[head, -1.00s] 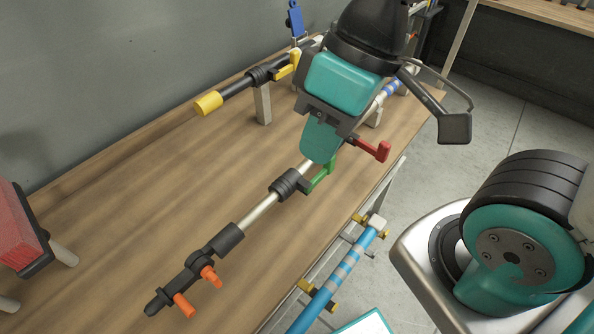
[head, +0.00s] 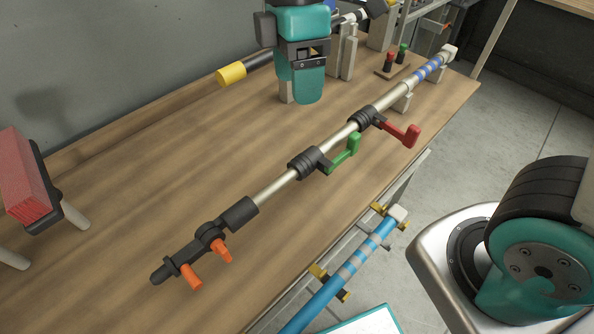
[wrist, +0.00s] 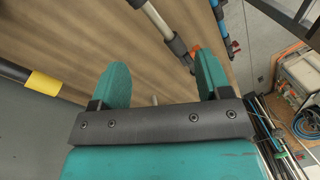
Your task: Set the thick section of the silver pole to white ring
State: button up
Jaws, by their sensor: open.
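The silver pole (head: 276,188) lies diagonally along the table. It has a black end with orange pegs (head: 190,277) at the near left and black collars along it. One collar carries a green lever (head: 346,154), the other a red lever (head: 402,134). Beyond the red lever, the far section carries blue bands and pale rings (head: 431,68); which one is the white ring is hard to tell. My gripper (head: 308,98) is above the table, left of the pole and apart from it. In the wrist view its teal fingers (wrist: 162,80) are spread and empty. Part of the silver pole (wrist: 158,20) shows beyond them.
A black pole with a yellow end (head: 231,75) is just left of my gripper. A blue pole with grey bands (head: 345,272) runs along the table's front side. A red block in a black holder (head: 27,180) stands at left. The wooden tabletop (head: 150,175) is clear between.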

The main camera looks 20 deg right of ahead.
aim_at(294, 163)
jog(key=w+a+f+n+g+h+b, duration=0.1)
jog(key=w+a+f+n+h, duration=0.1)
jog(key=w+f+n, duration=0.25)
jog(key=shift+n, duration=0.25)
jog(key=p+x, duration=0.1)
jog(key=x, duration=1.5)
jog(key=shift+a+f, duration=0.15)
jog(key=shift+f, duration=0.1)
